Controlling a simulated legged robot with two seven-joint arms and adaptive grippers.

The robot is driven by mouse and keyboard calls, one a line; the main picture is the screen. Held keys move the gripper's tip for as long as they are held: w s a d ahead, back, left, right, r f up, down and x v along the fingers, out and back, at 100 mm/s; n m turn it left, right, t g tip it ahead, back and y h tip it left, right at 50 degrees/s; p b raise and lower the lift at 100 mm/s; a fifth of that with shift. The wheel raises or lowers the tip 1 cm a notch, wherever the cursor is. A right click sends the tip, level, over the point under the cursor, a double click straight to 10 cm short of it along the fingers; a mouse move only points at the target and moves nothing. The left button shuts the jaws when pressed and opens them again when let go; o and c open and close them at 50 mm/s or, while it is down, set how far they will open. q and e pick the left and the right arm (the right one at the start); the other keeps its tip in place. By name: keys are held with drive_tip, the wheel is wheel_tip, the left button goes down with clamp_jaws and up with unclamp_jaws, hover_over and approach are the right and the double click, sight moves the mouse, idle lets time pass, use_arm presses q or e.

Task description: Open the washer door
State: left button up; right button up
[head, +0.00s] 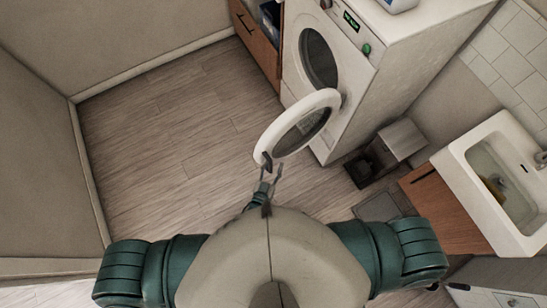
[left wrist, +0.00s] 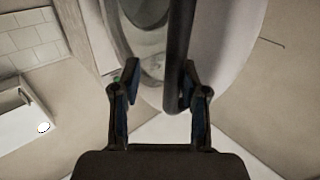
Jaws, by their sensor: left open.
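The white washer (head: 372,62) stands at the top centre of the head view. Its round door (head: 268,137) is swung well out from the dark drum opening (head: 318,58). A dark handle (head: 267,160) sits on the door's near-left rim. My left gripper (head: 271,172) is right at this handle. In the left wrist view, the handle (left wrist: 179,50) runs down between the open fingers of the left gripper (left wrist: 161,82), closer to the right finger; contact is unclear. The door's rim and glass (left wrist: 148,35) fill the space beyond. My right gripper is not in view.
A white sink (head: 478,150) on a wooden cabinet stands to the right. A small grey box or bin (head: 402,137) stands beside the washer. A wooden drawer unit (head: 257,38) is left of the washer. The wood floor (head: 180,125) at left is clear.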

use_arm(q)
drive_tip(key=v, duration=1.2)
drive_tip(key=s+a+f+g+y, duration=0.1)
drive_tip(key=s+a+f+g, duration=0.15)
drive_tip(key=f, duration=0.55)
drive_tip(key=s+a+f+g+y, duration=0.2)
drive_tip(key=a+f+g, duration=0.15)
drive_tip(key=f, duration=0.55)
drive_tip(key=s+a+f+g+y, duration=0.1)
drive_tip(key=s+a+f+g, duration=0.15)
drive_tip(key=f, duration=0.55)
drive_tip(key=s+a+f+n+g+y, duration=0.2)
drive_tip(key=s+a+f+g, duration=0.5)
drive_tip(key=s+a+f, duration=0.5)
drive_tip(key=s+a+y, duration=0.1)
drive_tip(key=s+a, duration=0.1)
drive_tip(key=s, duration=0.1)
drive_tip(key=shift+n+y, duration=0.3)
